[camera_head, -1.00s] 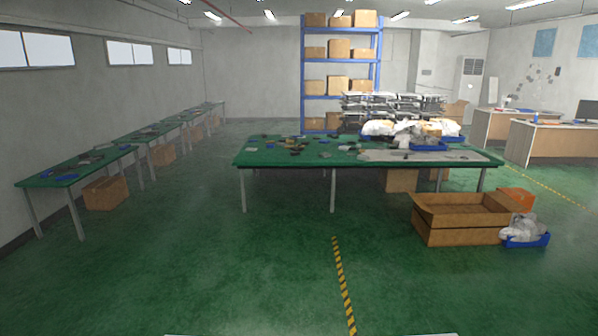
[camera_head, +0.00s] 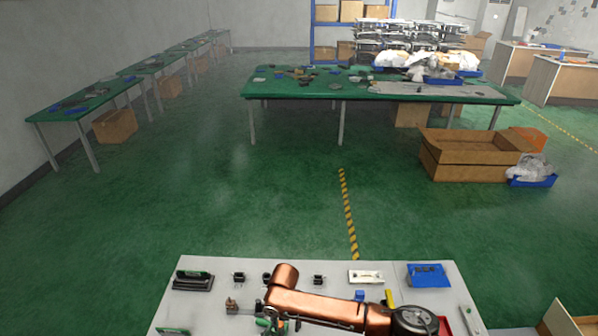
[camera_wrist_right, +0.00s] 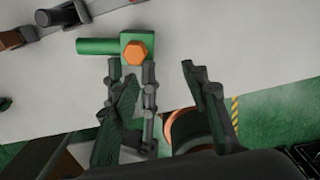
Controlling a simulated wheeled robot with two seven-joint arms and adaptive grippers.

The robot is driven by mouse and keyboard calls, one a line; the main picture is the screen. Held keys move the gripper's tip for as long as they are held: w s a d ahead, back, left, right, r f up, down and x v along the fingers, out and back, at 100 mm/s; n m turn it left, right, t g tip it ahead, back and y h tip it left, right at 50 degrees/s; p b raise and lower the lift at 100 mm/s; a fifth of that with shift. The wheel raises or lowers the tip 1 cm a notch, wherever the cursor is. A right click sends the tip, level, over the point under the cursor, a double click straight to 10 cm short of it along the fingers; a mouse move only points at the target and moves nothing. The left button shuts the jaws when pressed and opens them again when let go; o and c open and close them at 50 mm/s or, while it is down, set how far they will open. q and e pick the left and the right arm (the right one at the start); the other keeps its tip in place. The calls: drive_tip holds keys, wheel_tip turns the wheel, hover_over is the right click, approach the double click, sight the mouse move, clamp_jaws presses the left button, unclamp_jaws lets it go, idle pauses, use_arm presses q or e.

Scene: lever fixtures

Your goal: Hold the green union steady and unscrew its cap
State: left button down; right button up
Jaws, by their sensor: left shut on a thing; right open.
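The green union (camera_wrist_right: 95,46) lies near the top of the right wrist view, with a pipe running left from its block. Its orange hexagonal cap (camera_wrist_right: 137,53) faces the camera. Two dark fingers of my left gripper (camera_wrist_right: 131,68) seem to close on the union's block from below; overlapping parts make this hard to separate. My right gripper (camera_wrist_right: 160,77) is open and empty, its fingers just below the cap and apart from it. In the head view, a small green part (camera_head: 265,322) shows below my copper-coloured arm, which hides much around it; the fingers are unclear there.
The pale worktop (camera_head: 215,313) carries a black and green fixture (camera_head: 193,281), small black fixtures (camera_head: 318,280), a white one (camera_head: 366,276) and a blue one (camera_head: 429,276). A red tray (camera_head: 443,326) stands at right. Open green floor lies beyond.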

drive_tip(key=m+t+y, duration=0.3)
drive_tip(key=m, duration=2.5)
approach(280, 325)
drive_tip(key=x, duration=0.8)
drive_tip(key=shift+f, duration=0.4)
